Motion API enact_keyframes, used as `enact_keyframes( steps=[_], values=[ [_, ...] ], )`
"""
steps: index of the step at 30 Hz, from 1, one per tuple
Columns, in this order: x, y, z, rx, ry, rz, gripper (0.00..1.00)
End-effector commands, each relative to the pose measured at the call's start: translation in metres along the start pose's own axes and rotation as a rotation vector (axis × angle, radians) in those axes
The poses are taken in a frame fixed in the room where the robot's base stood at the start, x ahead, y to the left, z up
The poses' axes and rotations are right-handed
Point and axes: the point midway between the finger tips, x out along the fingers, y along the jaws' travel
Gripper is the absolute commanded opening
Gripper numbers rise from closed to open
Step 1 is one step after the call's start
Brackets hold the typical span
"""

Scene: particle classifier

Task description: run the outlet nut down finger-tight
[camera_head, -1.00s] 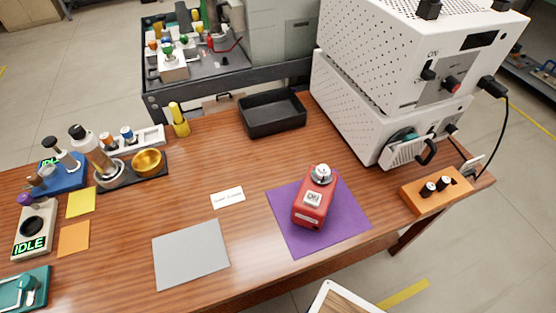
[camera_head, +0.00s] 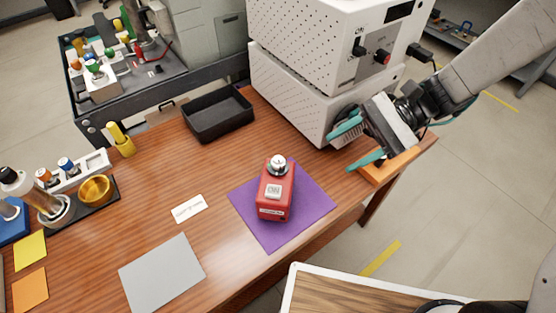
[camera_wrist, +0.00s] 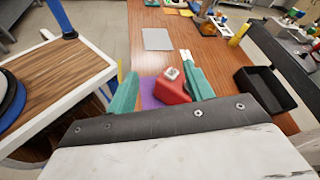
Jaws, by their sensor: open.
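The white perforated machine stands as two stacked units, the upper one (camera_head: 312,40) over the lower one (camera_head: 290,97). The lower unit's front fittings are largely hidden behind my gripper and arm. I cannot make out a nut there for certain. My gripper (camera_head: 355,143) is open in front of that lower unit, its two teal fingers pointing left over the table's right side. No object shows between the fingers in the head view. In the wrist view, my gripper (camera_wrist: 162,86) has the red device (camera_wrist: 173,88) in the background between its fingers.
The red device (camera_head: 275,198) with a silver top sits on a purple mat (camera_head: 308,208). An orange block (camera_head: 380,172) is partly under my gripper. A black tray (camera_head: 217,116) stands at the back. A grey sheet (camera_head: 162,272) lies in front; bare tabletop surrounds it.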

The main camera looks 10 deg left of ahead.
Motion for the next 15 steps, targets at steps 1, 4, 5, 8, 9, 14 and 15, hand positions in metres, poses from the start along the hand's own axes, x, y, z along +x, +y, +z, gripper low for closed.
enact_keyframes(
  steps=[1, 4, 5, 8, 9, 14, 15],
  values=[
    [0.01, -0.007, -0.017, 0.059, -0.053, -0.039, 0.52],
    [0.027, -0.021, -0.047, 0.163, -0.139, -0.129, 0.52],
    [0.032, -0.024, -0.056, 0.193, -0.162, -0.154, 0.52],
    [0.046, -0.032, -0.084, 0.282, -0.219, -0.231, 0.52],
    [0.051, -0.034, -0.093, 0.311, -0.237, -0.256, 0.52],
    [0.063, -0.037, -0.119, 0.39, -0.277, -0.324, 0.52],
    [0.065, -0.037, -0.123, 0.4, -0.282, -0.332, 0.52]
  ],
)
